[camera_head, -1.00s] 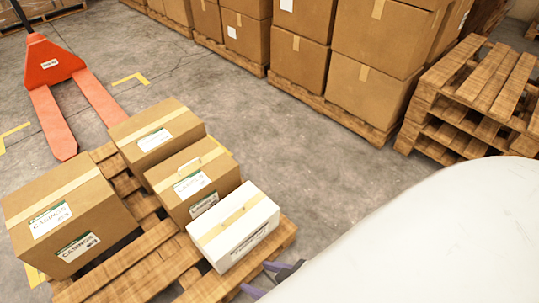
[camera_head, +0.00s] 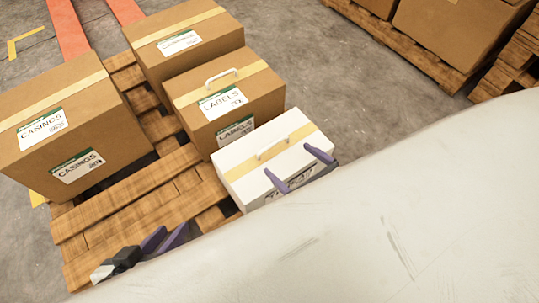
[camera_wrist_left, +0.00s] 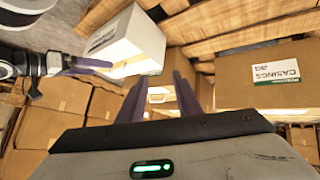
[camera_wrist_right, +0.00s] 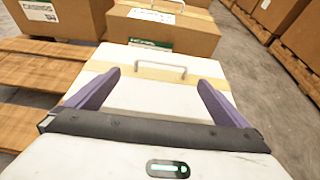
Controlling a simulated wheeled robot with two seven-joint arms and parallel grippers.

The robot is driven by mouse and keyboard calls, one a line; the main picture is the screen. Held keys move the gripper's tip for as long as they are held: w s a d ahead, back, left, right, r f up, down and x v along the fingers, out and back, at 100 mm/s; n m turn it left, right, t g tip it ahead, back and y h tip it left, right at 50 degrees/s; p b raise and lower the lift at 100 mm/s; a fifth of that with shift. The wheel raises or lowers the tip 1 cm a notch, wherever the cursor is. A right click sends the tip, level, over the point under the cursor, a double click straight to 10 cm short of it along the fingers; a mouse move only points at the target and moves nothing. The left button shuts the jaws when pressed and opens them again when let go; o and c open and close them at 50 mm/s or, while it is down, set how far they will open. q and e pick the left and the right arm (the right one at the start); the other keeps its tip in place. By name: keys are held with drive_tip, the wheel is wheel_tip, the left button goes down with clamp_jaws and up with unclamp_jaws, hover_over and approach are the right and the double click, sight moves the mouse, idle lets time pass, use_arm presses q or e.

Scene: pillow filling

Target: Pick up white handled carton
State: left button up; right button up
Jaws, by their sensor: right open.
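The white carton (camera_head: 268,160) with a tan tape strip and a wire handle (camera_head: 272,148) stands at the pallet's right corner in the head view. My right gripper (camera_head: 297,166) is open over the carton's near edge, one finger to each side of the handle's line. In the right wrist view the handle (camera_wrist_right: 160,68) lies ahead between the open fingers (camera_wrist_right: 159,79), apart from them. My left gripper (camera_head: 165,239) is open and empty at the pallet's near edge. The carton (camera_wrist_left: 128,45) also shows in the left wrist view, beyond the left fingers (camera_wrist_left: 160,78).
A brown handled LABELS carton (camera_head: 225,105) stands directly behind the white one. Another brown carton (camera_head: 185,45) is behind it. A large CASINGS carton (camera_head: 60,115) stands left on the wooden pallet (camera_head: 145,205). Red pallet-jack forks (camera_head: 68,28) and loaded pallets (camera_head: 430,45) are farther back.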

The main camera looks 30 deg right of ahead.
sight(273, 144)
drive_tip(key=x, duration=0.5)
drive_tip(key=shift+b, duration=0.4)
drive_tip(key=b+x, duration=0.1)
drive_tip(key=x, duration=0.3)
drive_tip(key=shift+w+d+r, duration=0.1)
drive_tip(key=shift+w, duration=0.5)
use_arm(q)
drive_tip(key=shift+w+d+r+t+h, duration=0.15)
drive_tip(key=shift+d+r+t+h, duration=0.15)
drive_tip(key=shift+r, duration=0.25)
drive_tip(key=shift+w+d+r+t+h, duration=0.1)
drive_tip(key=shift+d+r+t, duration=0.1)
drive_tip(key=shift+d+r, duration=0.25)
use_arm(e)
drive_tip(key=shift+c, duration=0.4)
drive_tip(key=c, duration=1.4)
drive_tip(key=shift+w+r, duration=0.1)
drive_tip(key=shift+r, duration=0.1)
drive_tip(key=c, duration=0.3)
